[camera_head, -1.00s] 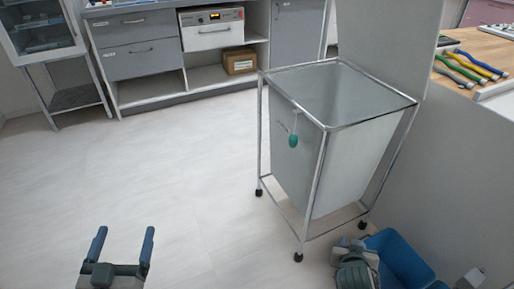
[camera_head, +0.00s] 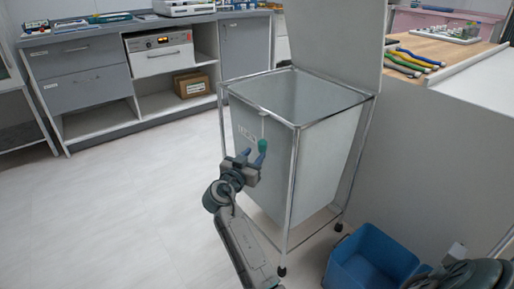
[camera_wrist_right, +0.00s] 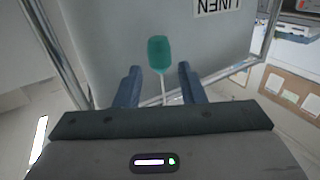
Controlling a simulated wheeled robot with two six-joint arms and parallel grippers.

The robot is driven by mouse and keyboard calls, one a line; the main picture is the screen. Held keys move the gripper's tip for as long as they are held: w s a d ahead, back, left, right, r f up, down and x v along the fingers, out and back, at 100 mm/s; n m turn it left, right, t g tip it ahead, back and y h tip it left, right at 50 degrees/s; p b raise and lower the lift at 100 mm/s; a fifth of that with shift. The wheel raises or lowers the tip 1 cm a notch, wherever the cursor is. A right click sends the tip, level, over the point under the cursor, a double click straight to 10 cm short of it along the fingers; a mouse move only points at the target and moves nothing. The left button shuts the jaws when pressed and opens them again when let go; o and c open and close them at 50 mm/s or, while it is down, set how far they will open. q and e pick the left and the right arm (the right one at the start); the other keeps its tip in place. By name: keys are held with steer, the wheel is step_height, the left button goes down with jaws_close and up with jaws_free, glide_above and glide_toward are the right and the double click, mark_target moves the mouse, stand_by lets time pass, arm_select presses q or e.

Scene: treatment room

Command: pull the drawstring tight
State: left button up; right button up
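The laundry hamper is a pale grey bag (camera_head: 315,172) in a chrome frame on castors, with its lid (camera_head: 335,30) raised. A teal toggle (camera_head: 263,145) hangs on a pale cord at its front face. My right gripper (camera_head: 254,152) is beside the toggle, fingers apart. In the right wrist view the toggle (camera_wrist_right: 159,54) shows just past the open fingertips (camera_wrist_right: 158,72), between their lines, with clear gaps on both sides. The pale cord runs from it between the fingers. A LINEN label (camera_wrist_right: 218,6) appears upside down there. My left gripper is not in view.
A blue bin (camera_head: 362,262) stands on the floor right of the hamper. A counter with drawers (camera_head: 85,62) and a cardboard box (camera_head: 191,84) is behind. The floor at left is clear.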

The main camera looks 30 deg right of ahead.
mark_target(260, 148)
steer(key=x, duration=0.7)
steer(key=shift+s+a, duration=0.1)
